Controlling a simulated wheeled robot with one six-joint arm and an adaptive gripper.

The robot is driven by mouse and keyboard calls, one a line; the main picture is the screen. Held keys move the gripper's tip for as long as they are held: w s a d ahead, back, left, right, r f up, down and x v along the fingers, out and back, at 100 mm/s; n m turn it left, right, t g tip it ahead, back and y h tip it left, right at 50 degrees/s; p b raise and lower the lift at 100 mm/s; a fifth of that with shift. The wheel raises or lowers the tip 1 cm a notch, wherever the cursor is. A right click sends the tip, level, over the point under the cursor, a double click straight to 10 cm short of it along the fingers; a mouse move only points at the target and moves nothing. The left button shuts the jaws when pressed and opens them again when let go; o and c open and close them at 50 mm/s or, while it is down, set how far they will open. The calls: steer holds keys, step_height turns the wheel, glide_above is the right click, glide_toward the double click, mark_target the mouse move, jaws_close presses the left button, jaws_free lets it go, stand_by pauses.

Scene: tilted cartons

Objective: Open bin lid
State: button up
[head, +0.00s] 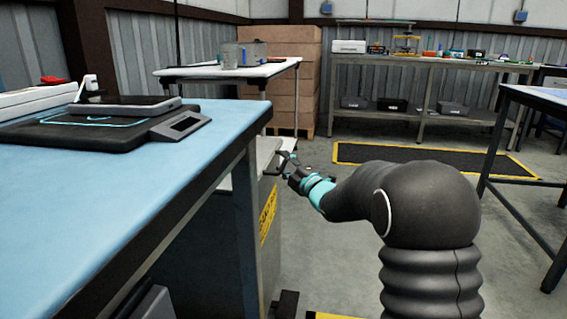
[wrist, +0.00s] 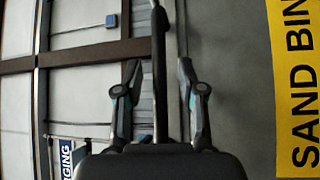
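The grey sand bin (head: 270,262) stands on the floor behind the blue table, partly hidden by the table's edge and leg. Its lid (head: 266,152) looks shut. Its yellow label (head: 267,214) also shows in the wrist view (wrist: 297,90), reading "SAND BIN". My gripper (head: 287,162) is at the bin's upper front edge. In the wrist view, my gripper (wrist: 160,68) is open, with one finger on each side of a dark bar (wrist: 159,40), which looks like the lid's handle. Gaps show between the bar and both fingers.
The blue table (head: 130,180) with a black scale (head: 95,128) fills the left, close to the bin. A white table (head: 225,72) stands behind the bin, beside stacked cartons (head: 295,70). Another table (head: 535,98) stands at right. The floor beyond my arm is open.

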steer(key=shift+w+a, duration=0.25)
steer(key=shift+w, duration=0.1)
jaws_close()
steer(key=shift+r, duration=0.2)
